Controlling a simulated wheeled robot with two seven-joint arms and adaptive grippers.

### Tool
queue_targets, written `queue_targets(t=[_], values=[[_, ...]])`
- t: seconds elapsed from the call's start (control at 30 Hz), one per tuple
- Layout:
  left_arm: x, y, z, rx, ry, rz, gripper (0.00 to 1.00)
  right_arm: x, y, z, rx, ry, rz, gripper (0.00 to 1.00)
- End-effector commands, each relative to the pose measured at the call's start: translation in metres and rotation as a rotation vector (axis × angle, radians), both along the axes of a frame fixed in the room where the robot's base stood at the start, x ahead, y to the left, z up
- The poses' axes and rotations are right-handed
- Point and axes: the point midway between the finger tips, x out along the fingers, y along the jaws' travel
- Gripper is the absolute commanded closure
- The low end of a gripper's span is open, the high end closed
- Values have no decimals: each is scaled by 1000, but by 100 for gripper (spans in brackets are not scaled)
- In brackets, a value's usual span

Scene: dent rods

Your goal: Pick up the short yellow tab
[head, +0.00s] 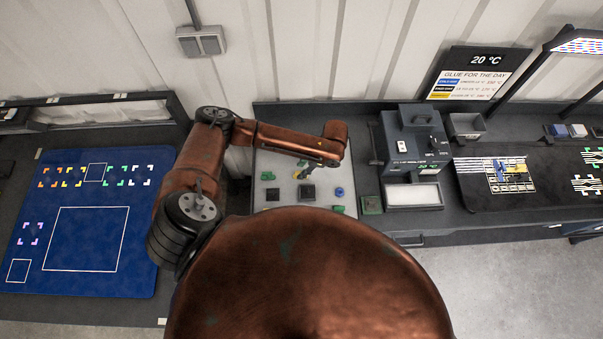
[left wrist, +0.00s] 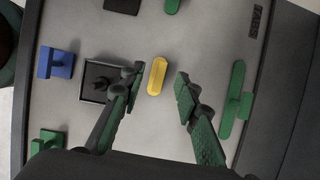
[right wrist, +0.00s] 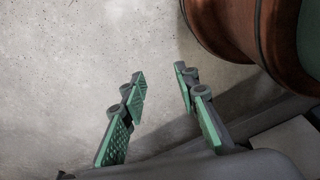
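The short yellow tab (left wrist: 157,76) is a small rounded bar lying on a pale grey board (left wrist: 215,35). In the left wrist view it lies between the fingertips of my left gripper (left wrist: 159,83). The two fingers are open, with a gap on each side of the tab and nothing held. In the head view my left arm reaches over the board and the tab shows only as a tiny yellow patch. My right gripper (right wrist: 160,76) is open and empty above bare floor in the right wrist view, and is not seen in the head view.
Around the tab are a black square block (left wrist: 93,91), a blue piece (left wrist: 57,63), a long green piece (left wrist: 236,100) and other green pieces. In the head view a grey machine (head: 412,140) stands right of the board; a blue mat (head: 85,205) lies left.

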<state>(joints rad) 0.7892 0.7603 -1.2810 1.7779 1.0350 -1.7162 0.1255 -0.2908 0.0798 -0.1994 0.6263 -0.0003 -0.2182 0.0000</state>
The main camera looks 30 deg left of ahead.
Motion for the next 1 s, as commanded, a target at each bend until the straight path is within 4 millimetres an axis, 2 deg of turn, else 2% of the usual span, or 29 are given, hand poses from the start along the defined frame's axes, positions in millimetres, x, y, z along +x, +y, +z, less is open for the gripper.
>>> queue_targets(t=[0.23,0.57,1.0], values=[[-3,6,-34,1,3,0,70,-9,3,9,4,12,-3,72],[-4,8,-41,-1,1,-1,71,-18,2,9,2,22,-4,72],[-4,8,-40,-1,2,-1,100,-14,-4,9,-4,18,-2,72]])
